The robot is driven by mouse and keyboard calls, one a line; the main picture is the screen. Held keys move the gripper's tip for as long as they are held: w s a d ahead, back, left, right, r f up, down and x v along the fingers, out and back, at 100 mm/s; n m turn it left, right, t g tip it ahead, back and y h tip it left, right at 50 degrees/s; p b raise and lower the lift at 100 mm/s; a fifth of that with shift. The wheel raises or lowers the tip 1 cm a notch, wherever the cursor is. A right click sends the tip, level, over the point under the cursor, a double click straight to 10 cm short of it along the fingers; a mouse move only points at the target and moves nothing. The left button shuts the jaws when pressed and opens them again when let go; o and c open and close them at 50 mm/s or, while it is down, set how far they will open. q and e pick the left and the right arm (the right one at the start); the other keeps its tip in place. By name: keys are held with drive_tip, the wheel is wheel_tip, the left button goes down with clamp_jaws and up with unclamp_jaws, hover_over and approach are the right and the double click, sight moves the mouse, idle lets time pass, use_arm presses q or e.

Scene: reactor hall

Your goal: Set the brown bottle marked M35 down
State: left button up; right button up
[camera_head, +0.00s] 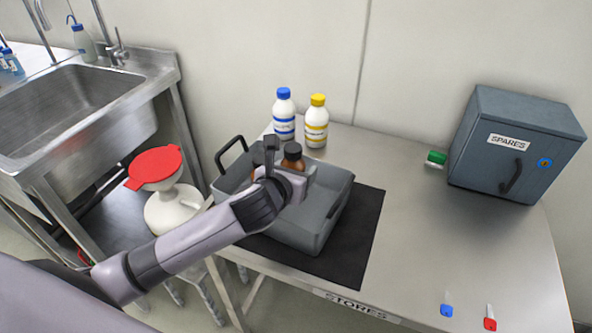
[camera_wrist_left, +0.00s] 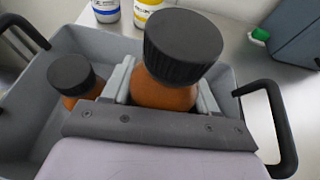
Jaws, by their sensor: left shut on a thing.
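My left gripper (camera_head: 297,178) is shut on a brown bottle with a black cap (camera_head: 292,152), held upright over or in the grey tray (camera_head: 325,215). In the left wrist view the jaws (camera_wrist_left: 165,95) close around this held bottle (camera_wrist_left: 180,55) below its cap. A second brown bottle with a black cap (camera_wrist_left: 72,80) stands in the tray to its left. The held bottle's base is hidden, so I cannot tell if it touches the tray floor. No M35 label is readable on either bottle. My right gripper is not in view.
The tray sits on a black mat (camera_head: 365,240) on the steel table. A blue-capped bottle (camera_head: 284,115) and a yellow-capped bottle (camera_head: 316,122) stand behind it. A grey SPARES cabinet (camera_head: 512,150) is at the right. The table between mat and cabinet is clear.

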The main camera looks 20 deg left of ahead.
use_arm(q)
drive_tip(key=shift+f, duration=0.45)
drive_tip(key=shift+f, duration=0.1)
drive_tip(key=o, duration=1.2)
drive_tip(key=shift+c, duration=0.2)
